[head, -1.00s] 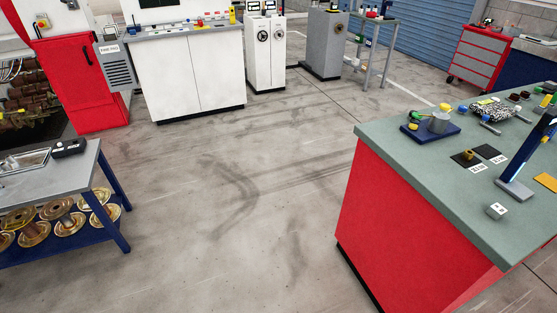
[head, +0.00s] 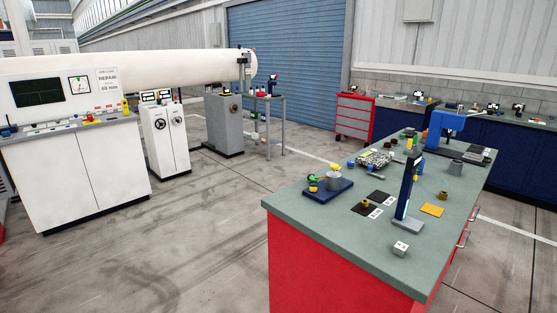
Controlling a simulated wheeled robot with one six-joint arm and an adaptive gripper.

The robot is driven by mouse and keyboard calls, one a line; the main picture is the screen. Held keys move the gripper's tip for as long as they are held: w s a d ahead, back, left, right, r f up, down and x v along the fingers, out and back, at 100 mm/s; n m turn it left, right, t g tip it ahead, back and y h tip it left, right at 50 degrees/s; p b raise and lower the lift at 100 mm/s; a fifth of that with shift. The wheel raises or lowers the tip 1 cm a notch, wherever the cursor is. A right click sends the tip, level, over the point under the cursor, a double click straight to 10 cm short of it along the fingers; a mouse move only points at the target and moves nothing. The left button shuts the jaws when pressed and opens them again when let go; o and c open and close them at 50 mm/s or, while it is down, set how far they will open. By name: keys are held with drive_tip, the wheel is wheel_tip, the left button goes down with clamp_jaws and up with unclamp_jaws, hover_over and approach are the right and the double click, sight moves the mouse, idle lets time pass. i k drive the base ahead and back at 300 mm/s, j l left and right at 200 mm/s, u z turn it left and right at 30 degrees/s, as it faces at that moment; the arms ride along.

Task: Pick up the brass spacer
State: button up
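A small brass-coloured piece (head: 365,204), which may be the brass spacer, sits on a black square pad (head: 357,210) on the green-topped red workbench (head: 310,226). A second black pad (head: 379,196) lies just behind it and looks empty. White label cards lie beside both pads, too small to read. Another small brownish piece (head: 443,196) stands farther right on the bench. I cannot tell for sure which piece is the brass spacer. My gripper is not in view.
A blue upright stand (head: 407,190), a white cube (head: 400,248), a yellow pad (head: 432,210) and a blue tray (head: 323,195) with a metal cup are near the pads. A blue press (head: 445,128) stands behind. The floor (head: 190,240) left of the bench is clear.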

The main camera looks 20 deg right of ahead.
sight(443, 195)
drive_tip(key=z, duration=1.35)
